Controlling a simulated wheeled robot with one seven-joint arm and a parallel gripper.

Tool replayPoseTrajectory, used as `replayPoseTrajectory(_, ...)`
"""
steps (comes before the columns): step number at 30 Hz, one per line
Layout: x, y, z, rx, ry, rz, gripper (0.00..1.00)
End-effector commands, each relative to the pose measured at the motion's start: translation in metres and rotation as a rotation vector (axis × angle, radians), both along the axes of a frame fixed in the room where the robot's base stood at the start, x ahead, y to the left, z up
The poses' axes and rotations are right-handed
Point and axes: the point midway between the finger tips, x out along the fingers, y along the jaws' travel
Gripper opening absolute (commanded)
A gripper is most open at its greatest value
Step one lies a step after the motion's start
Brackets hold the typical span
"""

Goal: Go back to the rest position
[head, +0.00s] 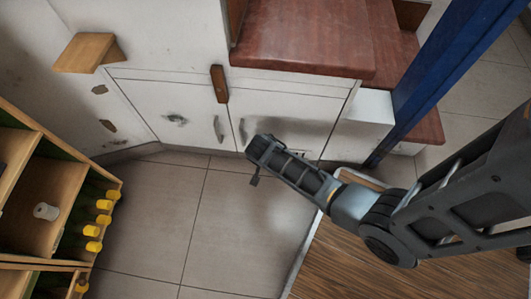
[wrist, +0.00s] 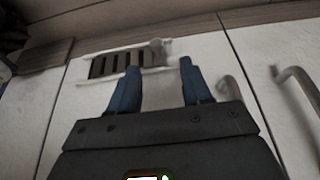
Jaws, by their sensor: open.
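My gripper (head: 255,152) is at the end of my arm, which reaches in from the right in the head view. It is in front of the white cabinet doors (head: 285,112) under the stairs. In the wrist view my gripper (wrist: 158,75) has its two blue fingers apart, with nothing between them. Beyond the fingers is a white cabinet front with a dark slatted vent (wrist: 122,62). I cannot tell from these frames whether the fingertips touch it.
Metal handles (head: 218,128) stick out from the cabinet. Reddish stairs (head: 300,38) and a blue post (head: 440,75) stand behind my arm. A wooden shelf unit (head: 40,185) with yellow-capped items is at the left. The tiled floor (head: 225,225) in the middle is clear.

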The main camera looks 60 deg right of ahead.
Motion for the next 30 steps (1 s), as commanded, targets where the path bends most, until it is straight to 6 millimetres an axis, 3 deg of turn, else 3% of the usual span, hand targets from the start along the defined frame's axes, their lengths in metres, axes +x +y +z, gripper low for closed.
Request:
replayPoseTrajectory(17,-0.005,0.006,0.0,0.002,-0.011,0.024,0.49)
replayPoseTrajectory(23,-0.035,0.049,0.011,0.004,-0.103,0.207,0.49)
replayPoseTrajectory(30,-0.084,0.105,0.068,-0.048,-0.279,0.506,0.49)
